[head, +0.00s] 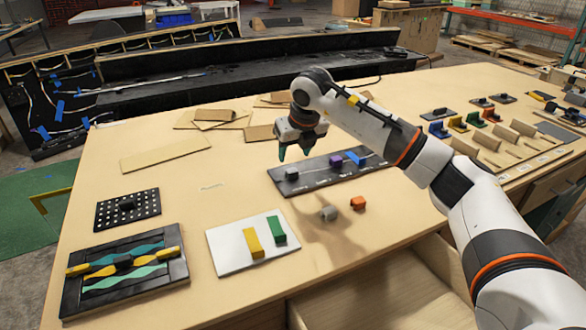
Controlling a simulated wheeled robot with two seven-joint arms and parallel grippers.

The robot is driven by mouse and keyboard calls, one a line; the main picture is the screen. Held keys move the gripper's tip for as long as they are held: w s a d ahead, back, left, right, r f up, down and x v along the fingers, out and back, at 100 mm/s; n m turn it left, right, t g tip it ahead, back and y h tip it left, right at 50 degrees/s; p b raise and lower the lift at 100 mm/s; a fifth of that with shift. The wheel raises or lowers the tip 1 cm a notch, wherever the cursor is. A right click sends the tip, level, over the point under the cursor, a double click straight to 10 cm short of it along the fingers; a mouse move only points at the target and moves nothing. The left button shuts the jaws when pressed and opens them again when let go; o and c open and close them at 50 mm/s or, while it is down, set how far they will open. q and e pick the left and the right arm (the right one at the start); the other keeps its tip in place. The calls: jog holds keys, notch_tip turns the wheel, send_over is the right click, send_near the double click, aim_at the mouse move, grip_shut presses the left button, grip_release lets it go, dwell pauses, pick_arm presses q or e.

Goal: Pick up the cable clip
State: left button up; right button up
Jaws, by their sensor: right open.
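I cannot tell for certain which piece is the cable clip. Two small loose pieces lie on the table in front of the black strip board: a grey one (329,213) and an orange one (358,203). My right gripper (295,152) points down, open and empty, above the table near the left end of this board. It is apart from all these pieces. My left gripper is not in view.
A white plate (225,250) with yellow and green blocks, a dotted black board (108,219) and a board with coloured wavy strips (90,298) lie at the left. Flat wooden pieces (165,155) lie behind. Several coloured parts and wooden slots fill the right. An open drawer (400,295) is in front.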

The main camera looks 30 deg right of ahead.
aim_at(292, 170)
jog(key=shift+x, duration=1.1)
jog(key=shift+w+d+f, duration=0.1)
jog(key=shift+d+f, duration=0.15)
jog(key=shift+f, duration=0.05)
jog(key=p+x, duration=0.2)
jog(key=x, duration=0.2)
jog(key=shift+f, duration=0.4)
jog(key=shift+c, duration=0.5)
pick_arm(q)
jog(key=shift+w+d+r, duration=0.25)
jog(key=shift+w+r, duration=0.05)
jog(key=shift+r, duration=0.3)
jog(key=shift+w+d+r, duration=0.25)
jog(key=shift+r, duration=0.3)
pick_arm(e)
jog(key=c, duration=1)
